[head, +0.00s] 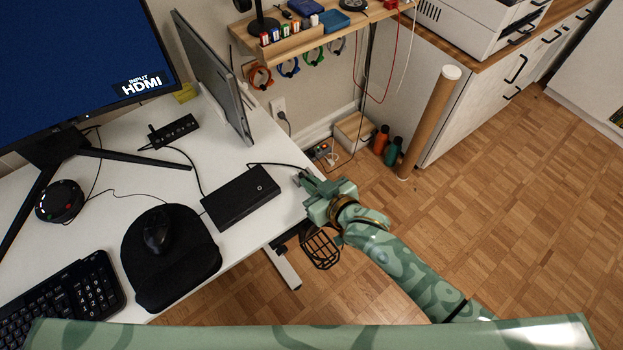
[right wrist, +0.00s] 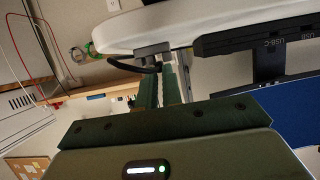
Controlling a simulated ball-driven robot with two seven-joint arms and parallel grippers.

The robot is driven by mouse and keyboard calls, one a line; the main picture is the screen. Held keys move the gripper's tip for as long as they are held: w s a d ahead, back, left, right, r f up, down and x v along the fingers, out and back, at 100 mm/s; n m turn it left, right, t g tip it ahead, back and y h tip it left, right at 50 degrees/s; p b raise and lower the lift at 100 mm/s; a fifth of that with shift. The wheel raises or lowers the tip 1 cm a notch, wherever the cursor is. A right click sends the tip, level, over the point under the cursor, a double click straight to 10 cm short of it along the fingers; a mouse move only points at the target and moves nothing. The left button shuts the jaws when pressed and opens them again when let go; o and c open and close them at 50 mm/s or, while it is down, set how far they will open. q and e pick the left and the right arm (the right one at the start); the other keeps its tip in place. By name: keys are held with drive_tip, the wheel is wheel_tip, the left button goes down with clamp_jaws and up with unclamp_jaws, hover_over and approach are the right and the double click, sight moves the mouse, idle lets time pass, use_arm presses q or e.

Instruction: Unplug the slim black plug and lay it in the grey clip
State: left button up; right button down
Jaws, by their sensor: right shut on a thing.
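My right gripper (head: 307,183) is at the right edge of the white desk (head: 262,222), shut on the slim black plug. The plug is almost hidden between the fingers. In the right wrist view the fingertips (right wrist: 166,70) are close to the grey clip (right wrist: 152,48) at the desk edge. I cannot tell whether the plug touches the clip. A black cable (right wrist: 135,66) curves beside the fingertips, and in the head view it runs from the black box (head: 240,197) to my gripper. My left gripper is not in view.
A mouse pad (head: 170,275) with a mouse, a keyboard (head: 65,300) and a monitor (head: 85,60) are on the desk. A black wire basket (head: 320,250) hangs below the edge near my right gripper. The wood floor right of my arm is clear.

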drive_tip(key=shift+f, duration=0.3)
drive_tip(key=c, duration=1.5)
unclamp_jaws()
drive_tip(key=p+v, duration=0.5)
drive_tip(key=v, duration=1.1)
drive_tip(key=shift+s, duration=0.2)
drive_tip(key=shift+f, duration=0.15)
